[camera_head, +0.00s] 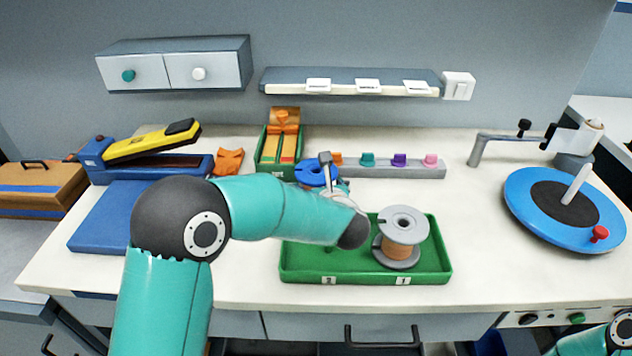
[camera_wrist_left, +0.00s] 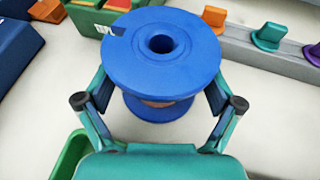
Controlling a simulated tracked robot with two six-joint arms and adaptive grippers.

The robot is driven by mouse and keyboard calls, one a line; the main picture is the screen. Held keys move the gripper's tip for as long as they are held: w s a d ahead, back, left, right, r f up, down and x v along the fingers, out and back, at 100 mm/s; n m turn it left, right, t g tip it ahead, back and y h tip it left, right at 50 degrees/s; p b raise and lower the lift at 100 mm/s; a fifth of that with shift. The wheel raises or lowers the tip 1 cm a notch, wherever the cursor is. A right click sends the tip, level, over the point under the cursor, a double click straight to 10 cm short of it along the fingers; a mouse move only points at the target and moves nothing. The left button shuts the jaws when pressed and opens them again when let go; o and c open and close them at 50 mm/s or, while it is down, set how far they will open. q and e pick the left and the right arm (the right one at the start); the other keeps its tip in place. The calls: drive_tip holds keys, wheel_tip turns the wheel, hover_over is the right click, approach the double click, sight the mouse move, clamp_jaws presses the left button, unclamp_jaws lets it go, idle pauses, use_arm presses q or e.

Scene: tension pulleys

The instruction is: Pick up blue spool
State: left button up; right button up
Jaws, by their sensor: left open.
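The blue spool (camera_head: 312,172) stands behind the green tray, partly hidden by my left gripper (camera_head: 335,178) in the head view. In the left wrist view the blue spool (camera_wrist_left: 160,45) is upright, with a wide round top flange, a dark centre hole and a lower flange. My left gripper (camera_wrist_left: 158,102) is open, with one finger on each side of the spool below its top flange. I cannot tell whether the fingers touch it. My right gripper is not in view; only part of my right arm shows at the bottom right.
The green tray (camera_head: 440,274) holds a grey spool (camera_head: 400,236) with copper wire. A rail with coloured clips (camera_head: 399,160) and a green box (camera_head: 269,150) stand behind. A blue turntable (camera_head: 530,212) is at the right. The counter between tray and turntable is clear.

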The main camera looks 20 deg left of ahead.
use_arm(q)
drive_tip(key=shift+x, duration=0.8)
drive_tip(key=c, duration=1.7)
drive_tip(key=shift+r, duration=0.15)
clamp_jaws()
drive_tip(key=shift+r, duration=0.15)
wheel_tip(320, 180, up, 20)
drive_tip(key=p, duration=0.1)
drive_tip(key=shift+p, duration=0.3)
